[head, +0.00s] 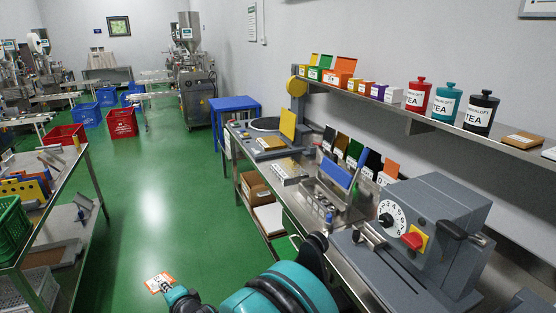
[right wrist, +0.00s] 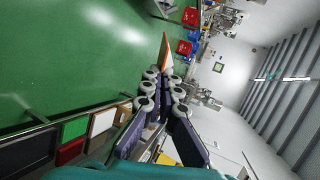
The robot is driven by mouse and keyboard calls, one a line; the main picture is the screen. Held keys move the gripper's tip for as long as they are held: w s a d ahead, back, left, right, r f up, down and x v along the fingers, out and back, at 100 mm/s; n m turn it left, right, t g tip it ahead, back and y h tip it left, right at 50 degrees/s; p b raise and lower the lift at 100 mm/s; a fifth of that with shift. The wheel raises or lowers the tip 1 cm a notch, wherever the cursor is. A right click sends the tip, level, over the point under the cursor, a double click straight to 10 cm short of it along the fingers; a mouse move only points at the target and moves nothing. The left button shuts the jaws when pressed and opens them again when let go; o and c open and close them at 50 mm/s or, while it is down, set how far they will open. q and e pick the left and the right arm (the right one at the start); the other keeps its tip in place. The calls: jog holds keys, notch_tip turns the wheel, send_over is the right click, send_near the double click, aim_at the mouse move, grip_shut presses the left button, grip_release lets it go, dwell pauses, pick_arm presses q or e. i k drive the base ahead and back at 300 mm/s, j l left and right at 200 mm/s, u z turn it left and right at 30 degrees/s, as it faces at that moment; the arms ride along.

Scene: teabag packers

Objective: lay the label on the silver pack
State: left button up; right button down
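The label (head: 159,283) is a small orange and white piece at the bottom left of the head view, over the green floor. It also shows edge-on as a thin orange and white sheet (right wrist: 165,52) in the right wrist view. My right gripper (right wrist: 163,82) has its fingers closed together on the label, which sticks out past the tips. In the head view the right gripper (head: 178,294) shows small behind the label, partly cut off. My left gripper is not in view.
A steel workbench (head: 290,190) on the right carries a row of coloured packs, a metal tray and a grey dial machine (head: 425,235). A shelf (head: 400,110) above holds tea tins (head: 445,103) and boxes. A cart stands left. The green floor between is clear.

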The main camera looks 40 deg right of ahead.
aim_at(287, 171)
jog(key=i+z, duration=0.15)
jog(key=i, duration=1.95)
jog(key=z, duration=0.5)
jog(key=i+j+z, duration=0.1)
jog(key=z, duration=0.35)
jog(key=i+z, duration=0.1)
jog(key=z, duration=0.4)
jog(key=j+z, duration=0.15)
jog(key=z, duration=0.35)
jog(key=i+z, duration=0.4)
jog(key=i+j, duration=0.05)
jog(key=i, duration=0.05)
